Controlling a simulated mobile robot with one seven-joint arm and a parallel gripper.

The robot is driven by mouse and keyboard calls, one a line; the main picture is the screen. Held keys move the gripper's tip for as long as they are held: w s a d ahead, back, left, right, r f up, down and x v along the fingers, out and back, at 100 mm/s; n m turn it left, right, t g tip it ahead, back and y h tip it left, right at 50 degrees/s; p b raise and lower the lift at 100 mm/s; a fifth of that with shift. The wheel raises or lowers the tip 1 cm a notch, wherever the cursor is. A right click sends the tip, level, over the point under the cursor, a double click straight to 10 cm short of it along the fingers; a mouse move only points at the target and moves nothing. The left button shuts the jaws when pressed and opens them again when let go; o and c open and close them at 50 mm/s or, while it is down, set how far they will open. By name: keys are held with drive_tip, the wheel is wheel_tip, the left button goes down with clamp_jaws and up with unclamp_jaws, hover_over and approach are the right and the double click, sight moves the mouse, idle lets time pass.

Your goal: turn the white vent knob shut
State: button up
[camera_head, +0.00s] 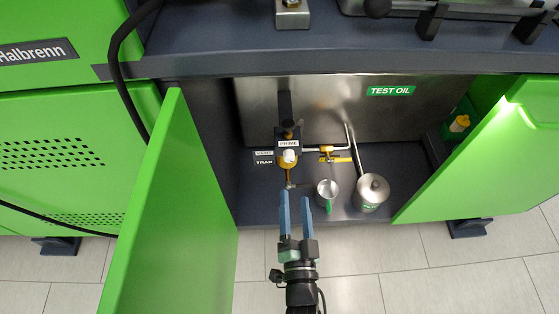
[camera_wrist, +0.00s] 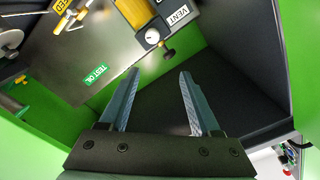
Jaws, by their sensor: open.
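The white vent knob (camera_head: 289,157) sits on the front of a dark valve block below the PRIME label, inside the open cabinet. It also shows at the upper middle of the wrist view (camera_wrist: 152,36), beside the VENT label (camera_wrist: 178,16). My gripper (camera_head: 295,198) is open and empty, with its two blue fingers apart in front of the cabinet opening. In the wrist view the fingertips (camera_wrist: 159,73) point toward the block and appear below the knob, not around it. The knob's turn position is too small to tell.
A yellow-handled valve (camera_head: 334,158) is right of the knob. Open green doors (camera_head: 165,210) flank the opening, and the worktop (camera_head: 220,45) overhangs it.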

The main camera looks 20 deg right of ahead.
sight(290, 161)
drive_tip(key=w+d+f+b, duration=0.1)
drive_tip(key=w, duration=0.2)
drive_tip(key=w+f+b, duration=0.1)
drive_tip(key=w+b, duration=0.1)
drive_tip(key=w, duration=0.2)
drive_tip(key=w+d+f+b, duration=0.1)
drive_tip(key=w+b, duration=0.1)
drive_tip(key=w, duration=0.1)
drive_tip(key=shift+w+d, duration=0.25)
drive_tip(key=shift+d, duration=0.1)
drive_tip(key=shift+w+d+r+b, duration=0.1)
drive_tip(key=shift+w+b, duration=0.1)
drive_tip(key=shift+w, duration=0.15)
drive_tip(key=shift+w+d+r+b, duration=0.1)
drive_tip(key=shift+w+b, duration=0.05)
drive_tip(key=shift+w, duration=0.2)
drive_tip(key=shift+c, duration=0.3)
clamp_jaws()
